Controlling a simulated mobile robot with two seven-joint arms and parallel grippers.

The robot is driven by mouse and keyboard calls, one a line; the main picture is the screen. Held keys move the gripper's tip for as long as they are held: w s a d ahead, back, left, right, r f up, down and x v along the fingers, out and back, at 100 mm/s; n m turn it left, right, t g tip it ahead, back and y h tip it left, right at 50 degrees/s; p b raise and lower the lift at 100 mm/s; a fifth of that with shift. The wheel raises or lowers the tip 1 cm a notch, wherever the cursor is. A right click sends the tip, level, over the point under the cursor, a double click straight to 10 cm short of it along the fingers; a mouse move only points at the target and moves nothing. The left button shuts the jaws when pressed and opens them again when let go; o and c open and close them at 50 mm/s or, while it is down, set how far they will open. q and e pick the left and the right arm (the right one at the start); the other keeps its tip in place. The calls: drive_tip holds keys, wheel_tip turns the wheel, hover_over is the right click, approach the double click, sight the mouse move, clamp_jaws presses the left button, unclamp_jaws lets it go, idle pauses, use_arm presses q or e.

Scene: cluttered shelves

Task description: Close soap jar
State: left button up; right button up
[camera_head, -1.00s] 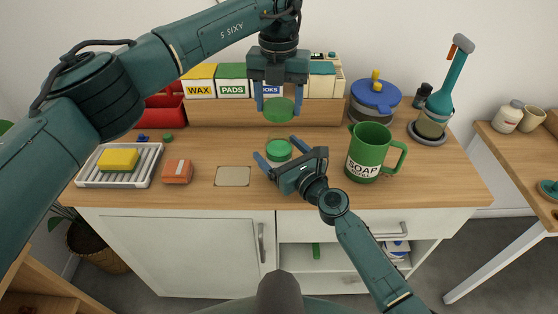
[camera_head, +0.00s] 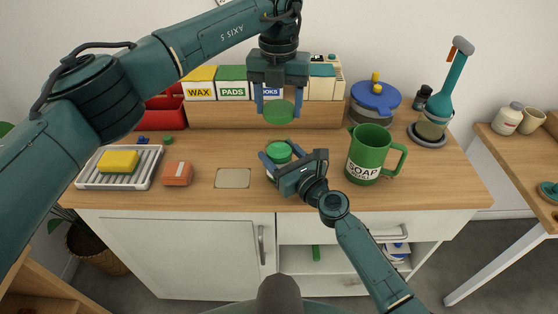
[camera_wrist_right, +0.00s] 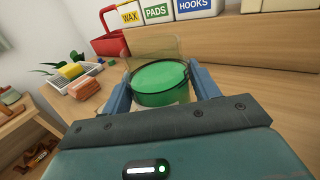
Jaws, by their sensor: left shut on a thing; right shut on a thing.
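My left gripper (camera_head: 279,106) is shut on a round green lid (camera_head: 279,114). It holds the lid level in the air, behind and above the jar in the head view. The clear jar with green contents (camera_head: 279,151) stands on the counter with its top open. My right gripper (camera_head: 281,155) is shut on the jar from the front, one blue finger on each side. In the right wrist view the jar (camera_wrist_right: 161,84) sits between both fingers, with its green contents in view. Its lower part is hidden by my gripper.
A green SOAP mug (camera_head: 369,155) stands right of the jar. A flat beige square (camera_head: 233,178), an orange block (camera_head: 177,173) and a sponge tray (camera_head: 146,176) lie left. A wooden rack (camera_head: 222,112) with labelled boxes is behind. The wooden counter (camera_head: 215,150) is mostly clear between them.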

use_arm(q)
hover_over(279, 141)
drive_tip(key=shift+f, duration=2.5)
drive_tip(key=shift+f, duration=0.1)
drive_tip(key=shift+f, duration=0.75)
drive_tip(key=shift+f, duration=0.6)
